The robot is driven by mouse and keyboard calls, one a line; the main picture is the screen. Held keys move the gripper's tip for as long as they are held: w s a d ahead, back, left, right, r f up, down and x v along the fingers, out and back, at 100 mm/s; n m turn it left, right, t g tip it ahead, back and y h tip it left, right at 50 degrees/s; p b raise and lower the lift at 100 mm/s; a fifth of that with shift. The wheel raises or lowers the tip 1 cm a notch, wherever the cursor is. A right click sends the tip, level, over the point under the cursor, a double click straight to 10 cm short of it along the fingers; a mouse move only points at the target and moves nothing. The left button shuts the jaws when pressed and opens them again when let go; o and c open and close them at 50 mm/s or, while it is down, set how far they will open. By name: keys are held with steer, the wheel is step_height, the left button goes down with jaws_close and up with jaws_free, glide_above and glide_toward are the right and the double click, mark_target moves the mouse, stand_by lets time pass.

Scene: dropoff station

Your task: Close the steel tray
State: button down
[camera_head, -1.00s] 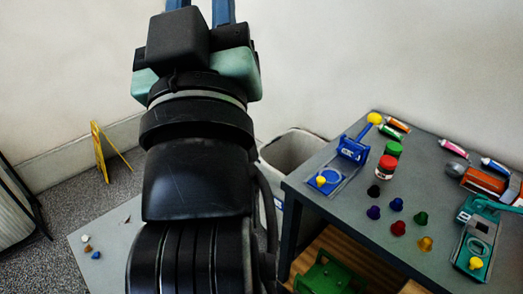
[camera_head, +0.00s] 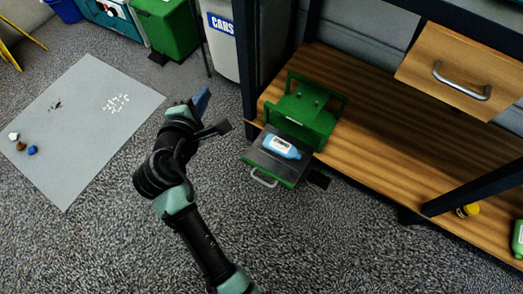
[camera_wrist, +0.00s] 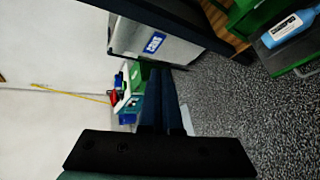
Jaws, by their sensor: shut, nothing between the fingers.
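The steel tray (camera_head: 261,160) is a dark grey slide-out tray with a curved metal handle (camera_head: 263,178) at its front. It sticks out of a green frame (camera_head: 306,112) on the low wooden shelf. A blue bottle (camera_head: 281,147) with a white label lies on the tray. My gripper (camera_head: 202,101) is shut and empty, above the floor to the left of the tray and apart from it. In the wrist view, my shut blue fingers (camera_wrist: 159,75) point away from the tray, and the bottle (camera_wrist: 287,28) shows at top right.
A table leg (camera_head: 246,60) stands just left of the green frame. A white bin (camera_head: 222,45) marked CANS and a green bin (camera_head: 166,27) stand behind. A wooden drawer (camera_head: 462,72) hangs partly open above the shelf. Carpet (camera_head: 330,245) before the tray is clear.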

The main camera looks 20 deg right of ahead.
steer(key=s+d+f+n+g+h+b, duration=0.1)
steer(key=s+f+n+b, duration=0.2)
steer(key=f, duration=0.7)
steer(key=s+f+n+g+b, duration=0.1)
steer(key=s+f+g+b, duration=0.3)
steer(key=f, duration=0.6)
steer(key=n+h+b, duration=0.2)
steer(key=n+b, duration=0.3)
steer(key=b, duration=0.3)
glide_toward(266, 174)
steer(key=b+x, duration=0.4)
steer(key=b, duration=0.2)
steer(key=shift+d+f, duration=0.15)
steer(key=shift+f, duration=0.05)
steer(key=shift+b+x, duration=0.5)
steer(key=shift+x, duration=0.25)
steer(key=shift+w+d+r, duration=0.1)
steer(key=shift+d+r, duration=0.05)
steer(key=shift+r, duration=0.05)
